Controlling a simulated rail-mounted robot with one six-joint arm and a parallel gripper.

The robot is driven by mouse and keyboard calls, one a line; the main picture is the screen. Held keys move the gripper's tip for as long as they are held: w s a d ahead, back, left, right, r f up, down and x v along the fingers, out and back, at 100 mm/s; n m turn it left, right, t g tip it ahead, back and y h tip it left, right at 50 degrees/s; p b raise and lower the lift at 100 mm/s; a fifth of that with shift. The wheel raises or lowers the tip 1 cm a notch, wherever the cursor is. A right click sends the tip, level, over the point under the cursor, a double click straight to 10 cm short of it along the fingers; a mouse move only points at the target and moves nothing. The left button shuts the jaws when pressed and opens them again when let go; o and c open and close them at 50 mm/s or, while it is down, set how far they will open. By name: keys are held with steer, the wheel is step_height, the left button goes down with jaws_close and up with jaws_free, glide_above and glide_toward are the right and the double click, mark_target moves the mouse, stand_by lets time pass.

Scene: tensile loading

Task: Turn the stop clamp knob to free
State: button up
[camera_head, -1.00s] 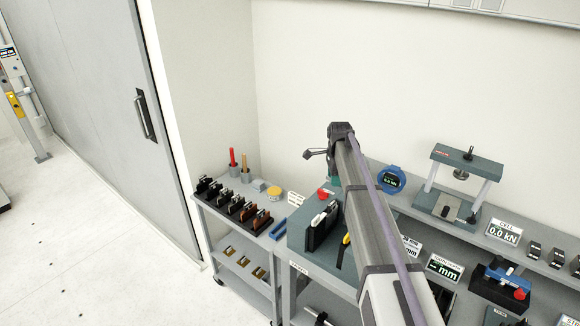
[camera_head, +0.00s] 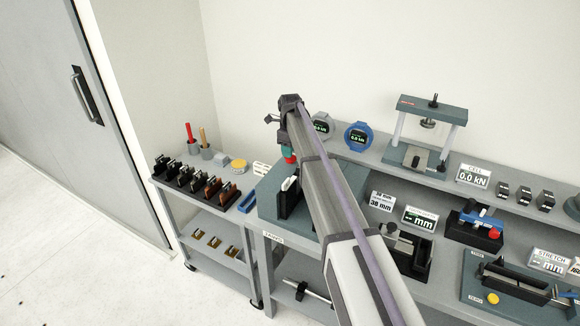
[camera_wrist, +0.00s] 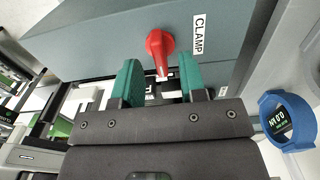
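The red clamp knob (camera_wrist: 160,46) sits on the face of a grey-blue block, beside a white "CLAMP" label (camera_wrist: 199,34). Its narrow handle points down in the wrist view, toward the space between my fingers. My gripper (camera_wrist: 160,72) is open with green fingers spread on either side of the handle's line and nothing held. I cannot tell whether the fingers touch the knob. In the head view the knob shows as a small red spot (camera_head: 290,159) just below my gripper (camera_head: 284,142); my arm hides much of the block.
A blue-ringed round gauge (camera_head: 359,136) stands to the right of my gripper, with a second gauge (camera_head: 321,125) nearer. A grey load frame (camera_head: 428,104) is farther right on the shelf. A side cart (camera_head: 205,207) with several specimen holders stands to the left.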

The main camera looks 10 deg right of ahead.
step_height(320, 180, down, 3)
steer(key=shift+r+b, duration=0.15)
steer(key=shift+b, duration=0.45)
steer(key=shift+r, duration=0.1)
jaws_close()
